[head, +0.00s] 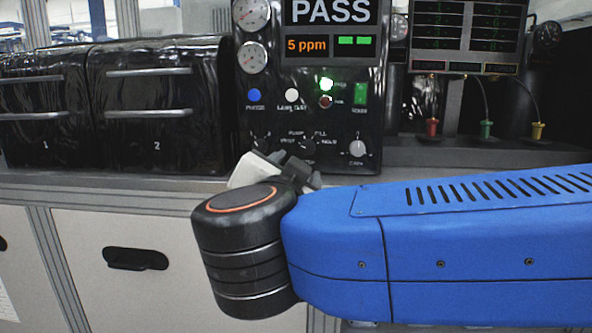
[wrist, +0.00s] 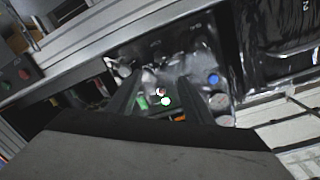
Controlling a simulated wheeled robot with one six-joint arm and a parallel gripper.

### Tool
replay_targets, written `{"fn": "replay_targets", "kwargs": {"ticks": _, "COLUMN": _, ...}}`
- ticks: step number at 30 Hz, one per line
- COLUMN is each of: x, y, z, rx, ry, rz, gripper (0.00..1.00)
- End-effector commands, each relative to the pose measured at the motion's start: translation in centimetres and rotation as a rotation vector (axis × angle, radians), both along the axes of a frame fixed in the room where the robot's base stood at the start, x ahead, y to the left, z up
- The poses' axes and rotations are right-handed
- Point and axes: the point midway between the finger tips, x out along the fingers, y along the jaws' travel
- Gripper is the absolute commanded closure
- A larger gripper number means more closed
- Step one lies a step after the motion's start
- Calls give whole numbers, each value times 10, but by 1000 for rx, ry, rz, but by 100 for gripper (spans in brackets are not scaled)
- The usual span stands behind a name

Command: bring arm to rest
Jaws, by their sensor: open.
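My blue arm reaches in from the right in the head view, with its black, orange-ringed joint in front of the bench edge. Behind that joint only grey and dark parts near my gripper show, and the fingers cannot be made out there. In the wrist view my gripper (wrist: 158,84) shows two dark fingers standing apart with nothing held between them. They point toward the black test panel (head: 310,120), whose lit green and white lamps show between the fingers. I cannot tell the distance to the panel. The panel's display reads PASS and 5 ppm.
Two black chambers (head: 110,105), marked 1 and 2, stand left of the panel. Pale drawer fronts (head: 100,225) lie below the bench edge (head: 90,188).

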Motion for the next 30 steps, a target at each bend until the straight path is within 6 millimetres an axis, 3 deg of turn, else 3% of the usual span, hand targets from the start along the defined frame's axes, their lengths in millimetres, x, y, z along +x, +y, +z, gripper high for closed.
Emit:
{"fn": "replay_targets", "kwargs": {"ticks": 11, "x": 5, "y": -2, "z": 2, "rx": 6, "ry": -12, "rz": 11, "gripper": 53}}
{"fn": "replay_targets", "kwargs": {"ticks": 22, "x": 53, "y": -16, "z": 27, "rx": 32, "ry": -153, "rz": 231, "gripper": 53}}
{"fn": "replay_targets", "kwargs": {"ticks": 30, "x": 66, "y": -31, "z": 17, "rx": -36, "ry": -170, "rz": 422, "gripper": 53}}
